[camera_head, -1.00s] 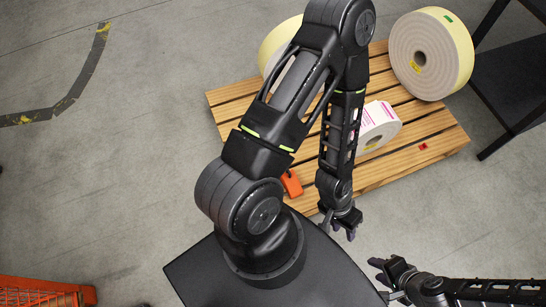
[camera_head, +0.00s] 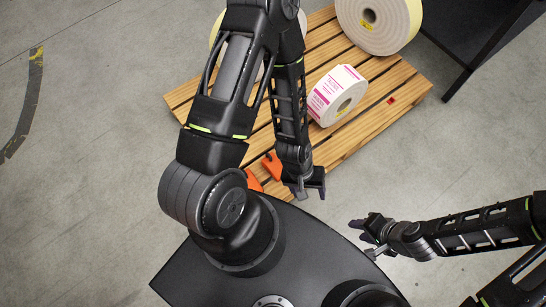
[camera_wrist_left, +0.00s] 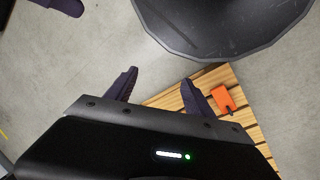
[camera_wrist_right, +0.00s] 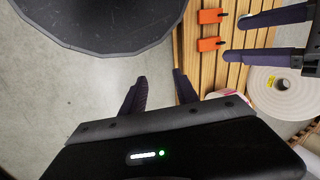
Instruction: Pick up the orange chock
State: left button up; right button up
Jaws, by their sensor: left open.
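Two orange chocks lie at the near edge of the wooden pallet, one (camera_head: 272,165) just left of my left gripper (camera_head: 306,191), the other (camera_head: 254,181) partly hidden behind my left arm. Both show in the right wrist view, the upper (camera_wrist_right: 211,16) and the lower (camera_wrist_right: 210,43). One chock (camera_wrist_left: 222,98) shows in the left wrist view, just right of the right finger and outside the jaws. My left gripper is open and empty near the pallet's edge. My right gripper (camera_head: 364,229) is open and empty over the floor, off the pallet.
The wooden pallet (camera_head: 374,118) carries a small white label roll (camera_head: 338,95) and a large roll (camera_head: 378,22). Another roll is mostly hidden behind my left arm. A dark stand (camera_head: 470,45) is at the upper right.

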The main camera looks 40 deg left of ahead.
pick_arm(q)
jog(key=w+a+f+n+y+b, duration=0.1)
jog(key=w+a+f+n+b, duration=0.2)
jog(key=a+f+n+b, duration=0.4)
jog(key=w+a+f+n+y+b, duration=0.1)
jog(key=w+a+f+n+b, duration=0.1)
jog(key=a+f+n+b, duration=0.55)
jog(key=n+y+b, duration=0.1)
jog(key=n+b, duration=1)
jog(key=n, duration=0.3)
send_over(269, 156)
jog(key=shift+m, duration=0.25)
jog(key=f, duration=0.9)
jog(key=shift+s+d, duration=0.15)
jog(key=shift+d, duration=0.05)
jog(key=shift+a, duration=0.15)
jog(key=shift+r, duration=0.15)
pick_arm(e)
notch_tip(269, 156, down, 28)
jog(key=w+d, duration=0.1)
jog(key=shift+w+d+r, duration=0.25)
jog(key=shift+w+d, duration=0.05)
pick_arm(q)
jog(key=shift+f+b, duration=0.65)
jog(key=shift+f, duration=0.7)
pick_arm(e)
jog(key=shift+w+f+t, duration=0.15)
jog(key=shift+f+t, duration=0.15)
jog(key=shift+f, duration=0.35)
jog(key=shift+f, duration=0.1)
